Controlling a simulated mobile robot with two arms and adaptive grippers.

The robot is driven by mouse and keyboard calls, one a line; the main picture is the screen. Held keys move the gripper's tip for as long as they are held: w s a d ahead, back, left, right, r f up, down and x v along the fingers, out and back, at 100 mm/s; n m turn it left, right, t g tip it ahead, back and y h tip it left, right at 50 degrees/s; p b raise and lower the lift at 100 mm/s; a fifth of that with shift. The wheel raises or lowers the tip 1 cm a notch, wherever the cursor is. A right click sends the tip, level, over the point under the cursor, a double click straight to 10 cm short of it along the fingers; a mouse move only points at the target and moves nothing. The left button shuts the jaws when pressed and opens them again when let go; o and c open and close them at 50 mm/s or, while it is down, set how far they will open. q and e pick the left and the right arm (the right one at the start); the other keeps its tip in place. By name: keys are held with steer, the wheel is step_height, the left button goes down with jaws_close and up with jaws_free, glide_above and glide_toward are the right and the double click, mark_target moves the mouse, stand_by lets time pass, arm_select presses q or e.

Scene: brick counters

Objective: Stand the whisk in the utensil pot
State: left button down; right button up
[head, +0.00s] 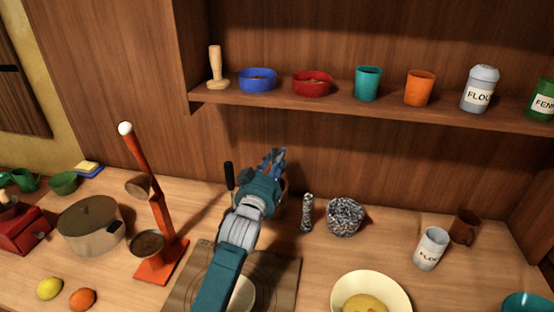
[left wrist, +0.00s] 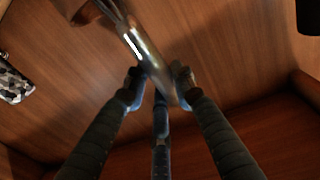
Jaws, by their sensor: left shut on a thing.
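My left gripper (head: 272,160) is above the back of the counter, in front of the wooden back wall. In the left wrist view its fingers (left wrist: 158,85) are closed around a shiny metal rod, which looks like the handle of the whisk (left wrist: 140,48). The rod is tilted in that view. My right gripper is not in view.
A black upright handle (head: 229,175) stands just left of the gripper. A speckled mortar (head: 345,218) and pestle (head: 307,212) stand to its right. An orange stand (head: 160,225) is further left. The shelf (head: 330,108) overhangs behind. A board (head: 185,290) lies under my arm.

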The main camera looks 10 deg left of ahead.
arm_select(q)
steer(key=shift+w, duration=0.15)
steer(key=shift+f, duration=0.1)
steer(key=shift+f, duration=0.15)
steer(key=c, duration=1.4)
jaws_free()
steer(key=shift+c, duration=0.2)
